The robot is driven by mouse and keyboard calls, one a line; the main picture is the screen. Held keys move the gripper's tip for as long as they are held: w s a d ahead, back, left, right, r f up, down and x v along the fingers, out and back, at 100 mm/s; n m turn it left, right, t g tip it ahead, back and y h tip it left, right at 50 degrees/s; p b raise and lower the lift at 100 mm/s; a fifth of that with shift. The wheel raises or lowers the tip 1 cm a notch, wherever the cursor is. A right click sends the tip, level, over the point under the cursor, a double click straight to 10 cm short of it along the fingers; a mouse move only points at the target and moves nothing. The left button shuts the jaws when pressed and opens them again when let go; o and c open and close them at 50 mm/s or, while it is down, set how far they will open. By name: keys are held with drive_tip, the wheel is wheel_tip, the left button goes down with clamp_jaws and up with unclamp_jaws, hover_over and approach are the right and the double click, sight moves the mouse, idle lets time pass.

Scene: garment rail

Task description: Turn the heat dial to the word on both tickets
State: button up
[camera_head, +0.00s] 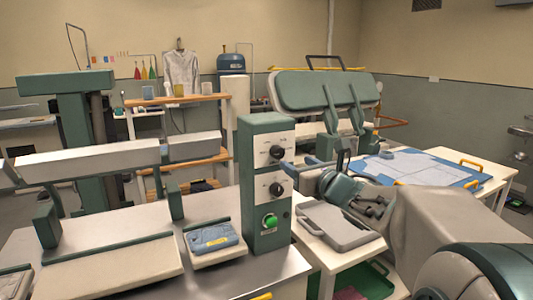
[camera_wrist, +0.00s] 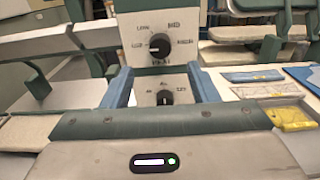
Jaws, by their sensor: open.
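The green control box (camera_head: 253,135) stands on the press table, with white plates on its face. The upper dial (camera_wrist: 159,45) is a black knob with a pale mark pointing left; small words ring it and the word below looks like HEAT. It also shows in the head view (camera_head: 277,153). A lower black dial (camera_wrist: 165,97) sits beneath it. My gripper (camera_wrist: 161,75) is open, its blue fingers apart in front of the panel, below the upper dial and either side of the lower one. A yellow ticket-like patch (camera_head: 212,241) lies on a blue folded garment; its writing is unreadable.
A green button (camera_head: 269,221) is low on the box. A grey tray-like board (camera_head: 338,226) lies on a white stand to the right. A blue-edged board (camera_head: 408,167) with pale sheets is behind my arm. A padded press (camera_head: 320,90) stands behind the box.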

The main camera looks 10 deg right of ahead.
sight(280, 152)
drive_tip(key=p+x, duration=0.1)
drive_tip(key=x, duration=0.7)
drive_tip(key=shift+w+a+p, duration=0.1)
drive_tip(key=shift+w+p, duration=0.2)
drive_tip(key=shift+w, duration=0.1)
drive_tip(key=c, duration=0.9)
